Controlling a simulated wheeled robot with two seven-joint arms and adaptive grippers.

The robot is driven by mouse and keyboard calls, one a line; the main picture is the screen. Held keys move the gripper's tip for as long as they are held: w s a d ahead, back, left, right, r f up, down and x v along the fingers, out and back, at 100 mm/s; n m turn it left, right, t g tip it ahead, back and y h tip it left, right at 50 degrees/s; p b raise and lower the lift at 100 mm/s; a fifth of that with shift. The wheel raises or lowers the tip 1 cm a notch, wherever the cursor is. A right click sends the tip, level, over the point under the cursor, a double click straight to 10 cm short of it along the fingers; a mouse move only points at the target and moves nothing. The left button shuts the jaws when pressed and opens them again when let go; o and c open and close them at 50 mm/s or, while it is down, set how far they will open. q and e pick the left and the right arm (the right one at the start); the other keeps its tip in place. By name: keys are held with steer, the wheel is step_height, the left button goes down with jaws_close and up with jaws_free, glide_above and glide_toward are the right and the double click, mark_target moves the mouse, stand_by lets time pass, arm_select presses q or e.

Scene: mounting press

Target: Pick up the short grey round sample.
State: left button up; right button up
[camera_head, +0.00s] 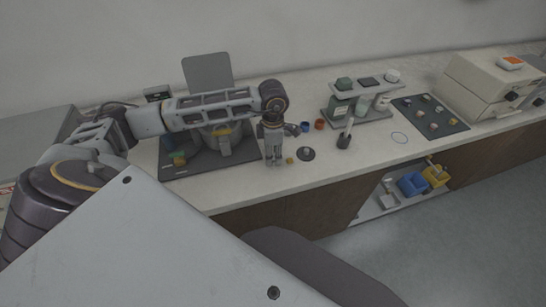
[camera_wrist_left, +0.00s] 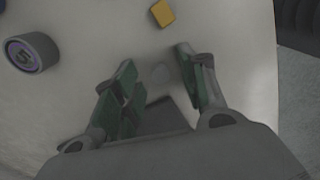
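My right gripper is not in view.
A yellow block (camera_wrist_left: 163,12) lies just beyond the fingertips; it also shows in the head view (camera_head: 290,160). A thick grey disc with a purple ring (camera_wrist_left: 31,54) lies at the wrist view's left.

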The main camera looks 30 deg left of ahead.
mark_target(273, 156)
arm_select(q)
jaws_close()
steer(key=shift+r, duration=0.9)
step_height(273, 156, up, 8)
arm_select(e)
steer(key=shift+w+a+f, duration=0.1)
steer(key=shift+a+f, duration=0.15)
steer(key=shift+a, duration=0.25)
arm_select(q)
steer(key=shift+r, duration=0.15)
